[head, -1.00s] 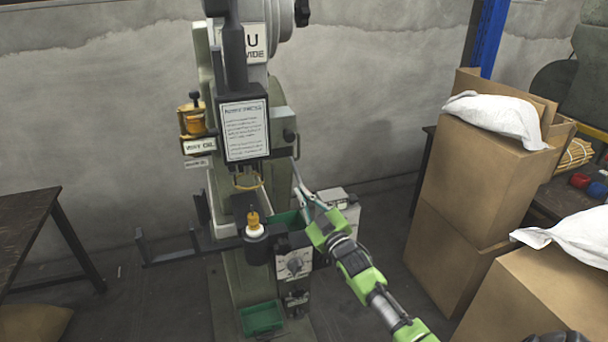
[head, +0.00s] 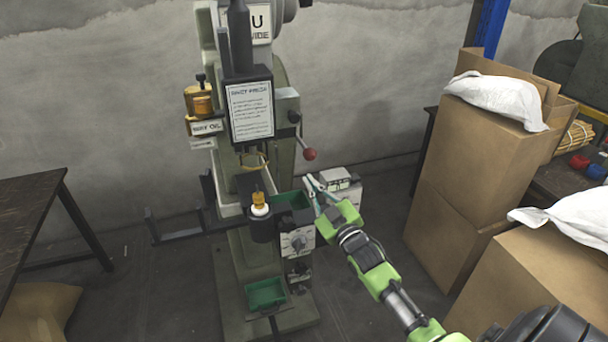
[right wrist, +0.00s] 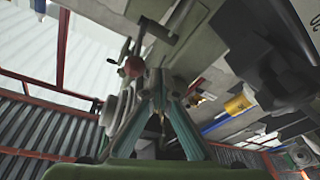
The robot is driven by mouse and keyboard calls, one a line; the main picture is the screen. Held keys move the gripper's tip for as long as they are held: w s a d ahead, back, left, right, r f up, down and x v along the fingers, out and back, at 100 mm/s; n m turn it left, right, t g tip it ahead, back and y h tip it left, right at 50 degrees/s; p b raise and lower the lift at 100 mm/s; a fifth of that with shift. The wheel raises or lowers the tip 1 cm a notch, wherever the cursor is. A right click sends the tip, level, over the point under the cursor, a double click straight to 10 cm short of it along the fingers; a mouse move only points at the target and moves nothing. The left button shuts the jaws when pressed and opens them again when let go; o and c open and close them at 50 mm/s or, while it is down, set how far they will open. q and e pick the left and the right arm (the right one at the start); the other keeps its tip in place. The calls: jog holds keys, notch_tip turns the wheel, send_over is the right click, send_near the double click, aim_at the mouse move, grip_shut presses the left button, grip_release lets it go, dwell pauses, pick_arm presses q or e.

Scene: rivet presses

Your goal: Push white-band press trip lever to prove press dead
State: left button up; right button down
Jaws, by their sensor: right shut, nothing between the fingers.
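The rivet press (head: 283,110) stands against the wall. Its trip lever with a red ball knob (head: 310,154) sticks out on the right side, angled down to the right. A white band (head: 260,210) shows on the post under the press head, below an amber piece. My right gripper (head: 314,182) is shut and empty, below the red knob and apart from it in the head view. In the right wrist view the closed fingers (right wrist: 158,85) point up past the red knob (right wrist: 133,67), which shows just left of the tips. My left gripper is not in view.
Green trays (head: 266,292) sit low on the press, near a dial box (head: 297,241). An amber oil cup (head: 201,105) is on its left. Cardboard boxes (head: 470,160) with white sacks stand on the right, a dark table (head: 30,215) on the left.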

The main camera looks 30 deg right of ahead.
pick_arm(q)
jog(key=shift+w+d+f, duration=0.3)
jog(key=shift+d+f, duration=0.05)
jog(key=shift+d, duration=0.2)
pick_arm(e)
jog(key=s, duration=0.3)
jog(key=shift+s+a+f, duration=0.2)
jog(key=shift+s+f, duration=0.05)
jog(key=shift+f, duration=0.15)
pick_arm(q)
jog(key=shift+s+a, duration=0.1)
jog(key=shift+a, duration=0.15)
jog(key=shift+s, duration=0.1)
